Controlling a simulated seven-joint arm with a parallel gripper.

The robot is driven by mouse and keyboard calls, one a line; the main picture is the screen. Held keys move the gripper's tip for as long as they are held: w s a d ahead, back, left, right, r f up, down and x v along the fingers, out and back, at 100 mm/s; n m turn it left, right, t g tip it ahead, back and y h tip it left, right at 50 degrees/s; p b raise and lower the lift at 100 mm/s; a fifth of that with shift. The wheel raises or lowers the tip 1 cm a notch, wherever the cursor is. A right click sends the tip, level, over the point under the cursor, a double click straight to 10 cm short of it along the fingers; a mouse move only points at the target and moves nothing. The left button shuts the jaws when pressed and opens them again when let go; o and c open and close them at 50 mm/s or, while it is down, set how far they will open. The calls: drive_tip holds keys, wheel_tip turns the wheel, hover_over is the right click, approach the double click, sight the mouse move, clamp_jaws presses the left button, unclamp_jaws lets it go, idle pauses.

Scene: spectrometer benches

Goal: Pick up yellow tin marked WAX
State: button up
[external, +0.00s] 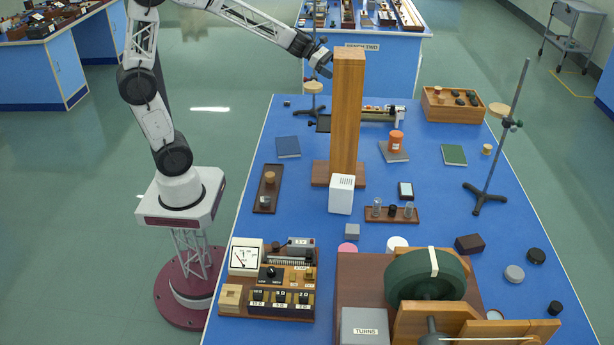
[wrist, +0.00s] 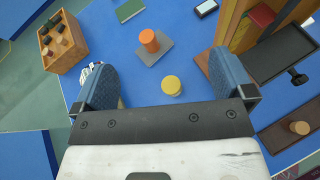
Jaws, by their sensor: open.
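A round yellow tin (wrist: 172,86) stands on the blue bench in the wrist view, its plain top facing me; no WAX lettering is readable. It shows between the two fingers of my gripper (wrist: 158,70), which are spread wide and empty, well above the bench. In the external view my gripper (external: 322,63) is high beside the top of a tall wooden pillar (external: 348,110). I cannot make out this tin there; the pillar may hide it.
An orange tin (wrist: 149,40) stands on a grey book (wrist: 153,52) close to the yellow tin. A wooden box (wrist: 62,42) lies at left, a green book (wrist: 130,10) beyond. A dark tray (wrist: 283,52) is at right. A retort stand (external: 505,140) rises at the bench's right.

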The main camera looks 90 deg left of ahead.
drive_tip(key=a+f, duration=0.1)
drive_tip(key=f, duration=0.9)
drive_tip(key=a+f+n, duration=0.1)
drive_tip(key=f, duration=0.9)
drive_tip(key=w+a+f+n, duration=0.1)
drive_tip(key=f, duration=0.8)
drive_tip(key=shift+a+f+t+y, duration=0.2)
drive_tip(key=shift+f+t+y, duration=0.1)
drive_tip(key=shift+f+t, duration=0.1)
drive_tip(key=shift+x, duration=1.3)
drive_tip(key=shift+w, duration=0.1)
drive_tip(key=shift+x, duration=2.55)
drive_tip(key=c, duration=1.1)
